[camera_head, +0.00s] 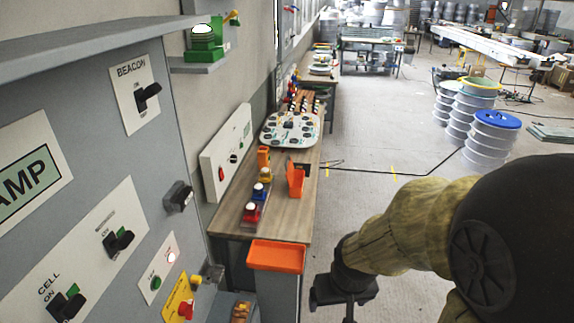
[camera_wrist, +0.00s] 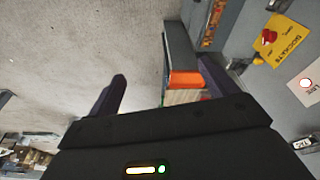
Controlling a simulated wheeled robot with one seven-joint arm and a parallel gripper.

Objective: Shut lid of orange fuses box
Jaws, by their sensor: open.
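An orange tray-like piece (camera_head: 277,256) tops a grey cabinet at the near end of the bench. A smaller orange box (camera_head: 296,180) with a raised upright part stands on the bench. No fuse label is readable on either, so I cannot tell which is the fuses box. My gripper (camera_head: 345,300) is right of the grey cabinet in the head view, its tips cut off below. In the wrist view my gripper (camera_wrist: 161,70) is open, fingers apart, nothing held. An orange edge (camera_wrist: 186,78) on a grey housing shows by the right finger, apparently farther off.
A grey panel with black switches (camera_head: 119,241) and a yellow plate with a red button (camera_head: 180,300) stands at left. The wooden bench (camera_head: 285,222) carries coloured buttons and a white board (camera_head: 290,128). Open floor lies right of the bench.

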